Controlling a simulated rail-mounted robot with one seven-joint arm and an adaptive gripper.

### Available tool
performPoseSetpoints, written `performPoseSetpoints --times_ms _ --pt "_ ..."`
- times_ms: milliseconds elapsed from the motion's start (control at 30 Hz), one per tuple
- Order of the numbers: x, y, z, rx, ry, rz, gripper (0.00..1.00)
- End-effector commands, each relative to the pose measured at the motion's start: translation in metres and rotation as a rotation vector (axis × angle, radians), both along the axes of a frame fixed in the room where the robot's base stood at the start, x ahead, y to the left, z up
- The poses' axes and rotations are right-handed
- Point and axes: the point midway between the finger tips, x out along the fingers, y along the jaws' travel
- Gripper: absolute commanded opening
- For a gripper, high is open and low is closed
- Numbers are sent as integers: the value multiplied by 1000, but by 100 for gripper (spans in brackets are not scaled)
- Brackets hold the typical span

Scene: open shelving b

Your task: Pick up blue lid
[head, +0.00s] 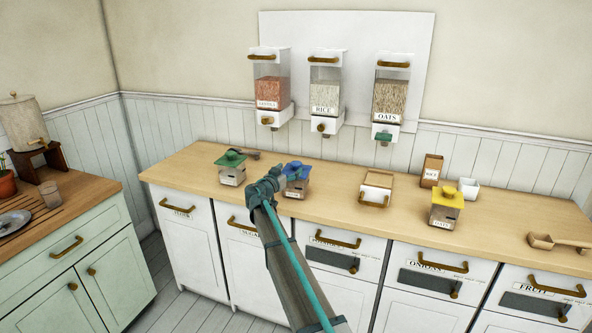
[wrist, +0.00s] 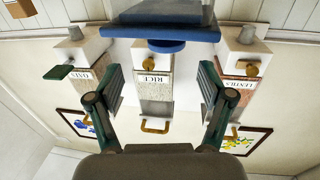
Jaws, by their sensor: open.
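The blue lid (head: 296,170) sits on a small canister (head: 293,188) on the wooden counter, partly hidden by my gripper (head: 277,180). In the wrist view, which is upside down, the blue lid (wrist: 163,34) fills the top middle with its round knob pointing toward my fingers. My gripper (wrist: 160,75) is open, with one finger on each side and nothing between them. The lid appears just beyond the fingertips. I cannot tell the exact gap.
A green-lidded canister (head: 231,162) stands to the left and a yellow-lidded canister (head: 446,205) to the right. A small tan-topped box (head: 378,186) lies between blue and yellow. Wall dispensers for lentils (head: 269,88), rice (head: 324,90) and oats (head: 389,98) hang behind.

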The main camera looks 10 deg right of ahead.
Motion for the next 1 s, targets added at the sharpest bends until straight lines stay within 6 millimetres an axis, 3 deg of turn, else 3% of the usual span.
performPoseSetpoints --times_ms 633,933,1000 --pt "59 -34 -1 0 1 -1 80" --pt "62 -38 -4 0 1 0 80" --pt "61 -38 -4 0 1 0 68"
